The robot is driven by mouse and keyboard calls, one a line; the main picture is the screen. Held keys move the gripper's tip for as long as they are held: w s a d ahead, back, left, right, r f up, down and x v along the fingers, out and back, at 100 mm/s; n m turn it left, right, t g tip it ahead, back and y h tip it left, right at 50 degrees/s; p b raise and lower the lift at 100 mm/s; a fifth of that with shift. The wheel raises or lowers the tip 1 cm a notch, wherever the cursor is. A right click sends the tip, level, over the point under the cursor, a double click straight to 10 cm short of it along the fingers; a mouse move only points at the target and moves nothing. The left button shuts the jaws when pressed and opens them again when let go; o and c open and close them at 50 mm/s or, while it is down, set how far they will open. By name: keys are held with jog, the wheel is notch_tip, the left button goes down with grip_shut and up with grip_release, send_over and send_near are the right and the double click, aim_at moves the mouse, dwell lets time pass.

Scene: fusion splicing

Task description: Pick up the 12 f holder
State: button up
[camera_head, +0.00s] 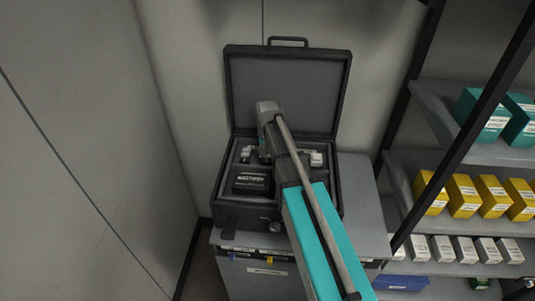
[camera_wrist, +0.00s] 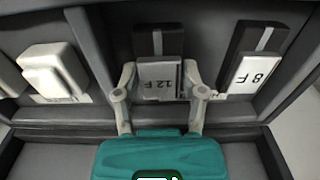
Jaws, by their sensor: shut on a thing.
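The 12 F holder (camera_wrist: 158,78) is a dark and grey block with a "12 F" label, in the middle of the wrist view. It sits in a compartment of the open case. My gripper (camera_wrist: 158,80) has one finger on each side of it and is shut on it. In the head view my arm reaches into the case and hides the holder and the fingertips. The 8 F holder (camera_wrist: 255,62) stands to the right in the wrist view, apart from my right finger. A white holder (camera_wrist: 52,72) sits in the compartment to the left.
The black case (camera_head: 288,90) stands open on a grey cabinet (camera_head: 365,205), its lid upright at the back. A black labelled box (camera_head: 252,181) is in its left part. Shelves at the right hold teal, yellow (camera_head: 463,195) and white boxes. Compartment walls (camera_wrist: 92,45) flank the holders.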

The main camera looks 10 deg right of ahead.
jog(key=shift+r+p, duration=0.55)
jog(key=shift+r, duration=0.15)
jog(key=s+r+p, duration=1.1)
jog(key=s, duration=0.3)
